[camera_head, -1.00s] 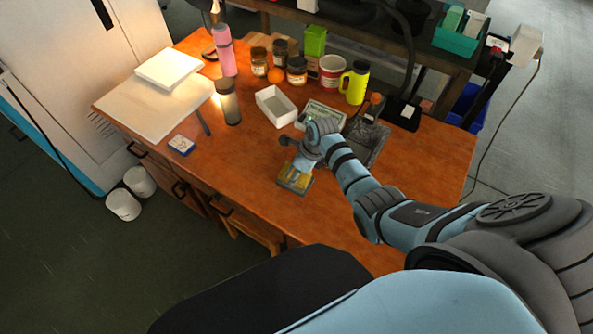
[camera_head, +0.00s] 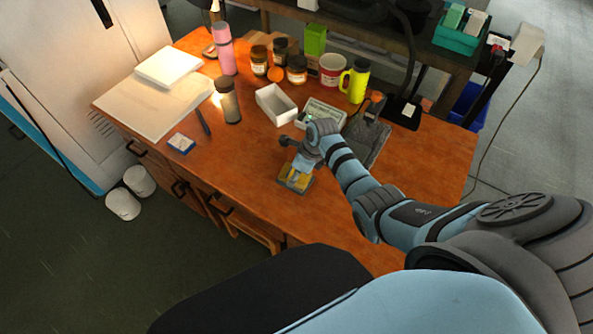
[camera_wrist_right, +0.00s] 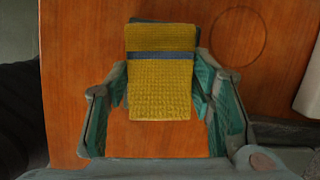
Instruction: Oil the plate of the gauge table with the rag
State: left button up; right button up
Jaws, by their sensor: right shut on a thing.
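My right gripper (camera_head: 298,172) is low over the front of the wooden bench. In the right wrist view its green-padded fingers (camera_wrist_right: 160,92) stand on both sides of a yellow woven rag (camera_wrist_right: 160,102) with a blue-grey band, and it is shut on the rag. The rag also shows in the head view (camera_head: 295,181) over a small dark block. A dark edge (camera_wrist_right: 196,24), perhaps the gauge table, shows beside and behind the rag; its plate is hidden, and I cannot tell whether the rag touches it. My left gripper is not in view.
A dark slab (camera_head: 370,141) lies right of the gripper. A small blue-and-white box (camera_head: 181,143) lies left. Bench wood between is clear.

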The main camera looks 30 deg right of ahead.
aim_at(292, 171)
jog(key=shift+f+p, duration=0.1)
jog(key=shift+p, duration=0.2)
dwell(1.0)
notch_tip(292, 171, up, 5)
jog(key=p, duration=0.5)
jog(key=shift+p, duration=0.3)
jog(key=shift+r, duration=1.05)
